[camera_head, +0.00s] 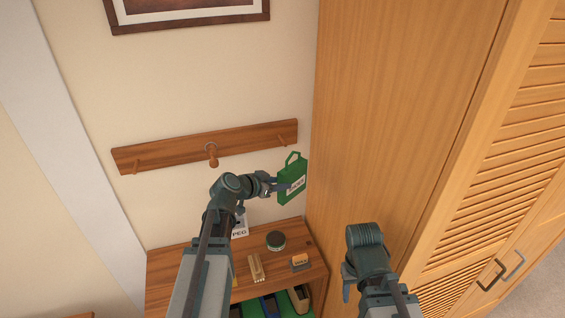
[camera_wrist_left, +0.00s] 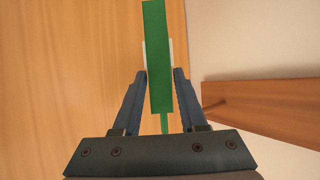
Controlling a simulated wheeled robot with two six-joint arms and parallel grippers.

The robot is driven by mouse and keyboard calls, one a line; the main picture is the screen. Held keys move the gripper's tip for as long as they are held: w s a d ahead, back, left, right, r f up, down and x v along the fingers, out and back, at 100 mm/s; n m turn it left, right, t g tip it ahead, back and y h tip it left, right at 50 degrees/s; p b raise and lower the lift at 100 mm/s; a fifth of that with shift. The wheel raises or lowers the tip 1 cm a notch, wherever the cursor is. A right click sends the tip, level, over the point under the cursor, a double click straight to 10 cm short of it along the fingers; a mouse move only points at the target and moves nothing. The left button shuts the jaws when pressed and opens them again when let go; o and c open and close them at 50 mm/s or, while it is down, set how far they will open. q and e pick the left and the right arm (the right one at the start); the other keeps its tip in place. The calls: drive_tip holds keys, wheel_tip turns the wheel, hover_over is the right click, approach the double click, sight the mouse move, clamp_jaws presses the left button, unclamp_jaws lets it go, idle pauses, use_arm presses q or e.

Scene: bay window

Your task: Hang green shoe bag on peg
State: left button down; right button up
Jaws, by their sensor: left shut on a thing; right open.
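The green shoe bag (camera_head: 292,180) has a loop handle at its top and a white label with writing too small to read. My left gripper (camera_head: 284,187) is shut on it and holds it in the air, below the right end of the peg rail (camera_head: 180,153). In the left wrist view the bag (camera_wrist_left: 158,60) is edge-on between the fingers (camera_wrist_left: 160,98). The rail has a right peg (camera_head: 282,139), a middle peg (camera_head: 213,160) with a ring on it, and a left peg (camera_head: 136,166). My right gripper (camera_head: 349,283) is open and empty, low in front of the wardrobe.
A wooden shelf unit (camera_head: 308,247) below holds a round tin (camera_head: 276,240), a brush (camera_head: 256,268), a small box (camera_head: 299,262) and a white card (camera_head: 240,228) reading "PEG". The tall wardrobe (camera_head: 400,80) stands close right of the bag. A framed picture (camera_head: 190,18) hangs above.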

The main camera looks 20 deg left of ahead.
use_arm(q)
drive_tip(key=shift+w+r, duration=0.2)
drive_tip(key=shift+r, duration=0.15)
drive_tip(key=shift+w+a, duration=0.1)
drive_tip(key=shift+w, duration=0.05)
drive_tip(key=w+a+f+b, duration=0.1)
drive_tip(key=w+a, duration=0.4)
drive_tip(key=w, duration=0.3)
drive_tip(key=shift+w+a+f+b, duration=0.2)
drive_tip(key=shift+a+f+b, duration=0.1)
drive_tip(key=shift+a, duration=0.1)
idle(0.9)
drive_tip(key=shift+w+a, duration=0.1)
idle(0.5)
